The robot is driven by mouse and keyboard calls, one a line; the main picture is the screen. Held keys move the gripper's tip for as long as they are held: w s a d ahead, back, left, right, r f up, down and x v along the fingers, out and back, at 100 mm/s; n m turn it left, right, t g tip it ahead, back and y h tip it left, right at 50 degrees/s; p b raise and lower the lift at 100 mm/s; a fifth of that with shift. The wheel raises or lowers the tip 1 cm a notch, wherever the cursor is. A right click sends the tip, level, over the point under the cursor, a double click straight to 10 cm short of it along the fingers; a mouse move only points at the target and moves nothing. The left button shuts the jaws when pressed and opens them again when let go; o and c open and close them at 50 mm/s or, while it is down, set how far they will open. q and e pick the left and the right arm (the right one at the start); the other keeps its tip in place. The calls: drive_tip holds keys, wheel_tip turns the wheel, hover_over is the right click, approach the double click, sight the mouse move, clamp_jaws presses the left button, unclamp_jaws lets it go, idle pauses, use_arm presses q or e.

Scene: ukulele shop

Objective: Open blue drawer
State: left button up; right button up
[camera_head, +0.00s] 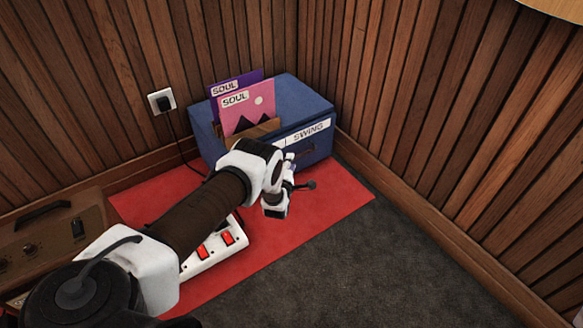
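The blue drawer box (285,98) stands on the floor in the corner, on the red mat. Its front face carries a white label reading "SWING" (308,131), and a dark handle-like strip (307,152) shows below it. The drawer front looks flush with the box, though my arm hides its left part. My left gripper (297,176) is low, just in front of the drawer front. Its fingers are small and partly hidden by its wrist, so I cannot tell their opening or any contact. My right gripper is out of view.
Two record sleeves marked "SOUL" (250,106) stand in a wooden holder on the box. A white power strip with red switches (212,247) lies under my arm. A brown amplifier (55,240) stands at left. Wood-panelled walls (440,110) close the corner; dark carpet (370,270) is clear at right.

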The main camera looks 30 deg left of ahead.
use_arm(q)
drive_tip(key=shift+b+x, duration=0.45)
drive_tip(key=shift+x, duration=0.8)
clamp_jaws()
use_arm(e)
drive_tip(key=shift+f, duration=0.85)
use_arm(q)
drive_tip(key=shift+d, duration=0.1)
